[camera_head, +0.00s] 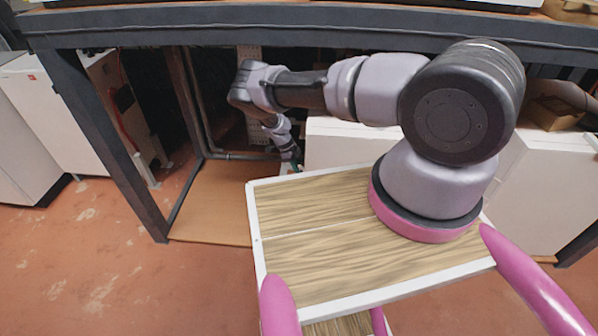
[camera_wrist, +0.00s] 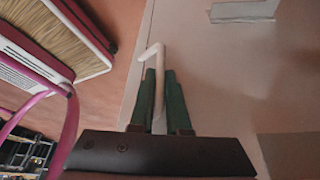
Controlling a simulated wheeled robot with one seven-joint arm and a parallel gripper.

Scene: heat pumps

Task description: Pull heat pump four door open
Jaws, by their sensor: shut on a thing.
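A white cabinet (camera_head: 340,142), which looks like a heat pump, stands under the dark bench behind my arm. I see no number on it. In the wrist view its pale door panel (camera_wrist: 230,75) fills the right side. A white hooked handle (camera_wrist: 157,52) stands out near the panel's left edge. My gripper (camera_wrist: 160,78) has its two green fingers on either side of the handle and is shut on it. In the head view my gripper (camera_head: 295,166) is small and partly hidden at the cabinet's left front corner. I cannot tell whether the door is ajar.
A dark bench frame (camera_head: 122,150) has a leg left of my arm. A brown board (camera_head: 210,205) lies on the floor under it. Another white cabinet (camera_head: 48,118) stands at the far left. Reddish floor (camera_head: 90,255) is clear at the front left.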

